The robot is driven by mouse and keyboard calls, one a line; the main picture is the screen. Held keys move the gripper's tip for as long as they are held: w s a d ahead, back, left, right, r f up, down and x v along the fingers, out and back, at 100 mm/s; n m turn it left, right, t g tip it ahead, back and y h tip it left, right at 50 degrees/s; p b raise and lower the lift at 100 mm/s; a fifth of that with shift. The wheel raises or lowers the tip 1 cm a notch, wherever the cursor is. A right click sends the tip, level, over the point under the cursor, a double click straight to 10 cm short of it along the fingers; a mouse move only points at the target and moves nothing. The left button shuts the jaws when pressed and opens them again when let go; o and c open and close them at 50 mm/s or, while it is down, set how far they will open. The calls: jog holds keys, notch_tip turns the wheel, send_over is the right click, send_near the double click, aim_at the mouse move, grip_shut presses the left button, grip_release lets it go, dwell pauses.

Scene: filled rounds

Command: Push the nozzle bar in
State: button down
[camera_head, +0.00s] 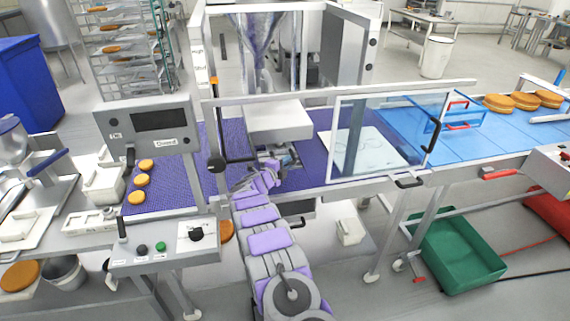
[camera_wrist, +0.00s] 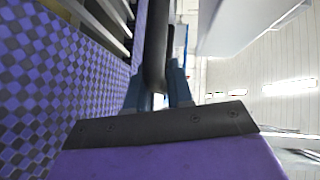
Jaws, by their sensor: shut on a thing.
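My gripper (camera_head: 284,157) reaches in under the white depositor head (camera_head: 279,122), above the purple checked belt (camera_head: 190,168). In the wrist view its two blue fingers (camera_wrist: 158,82) stand on either side of a dark, rounded bar (camera_wrist: 157,45) and are shut on it. I take this for the nozzle bar. Its far end runs out of the top of that view. In the head view, my gripper and arm hide most of the held part. A black lever with a round knob (camera_head: 217,163) sits to the left of my gripper.
A clear guard panel (camera_head: 385,135) in a metal frame stands to the right, before a blue belt (camera_head: 455,135). A control box (camera_head: 150,132) and small round cakes (camera_head: 142,181) are on the left. A green crate (camera_head: 455,250) stands on the floor at right.

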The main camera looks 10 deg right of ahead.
jog(key=shift+a+f, duration=0.1)
jog(key=c, duration=1.1)
grip_release()
jog(key=shift+w+f, duration=0.1)
jog(key=shift+w, duration=0.15)
jog(key=shift+s, duration=0.1)
jog(key=shift+p+v, duration=0.55)
jog(key=shift+v, duration=3.2)
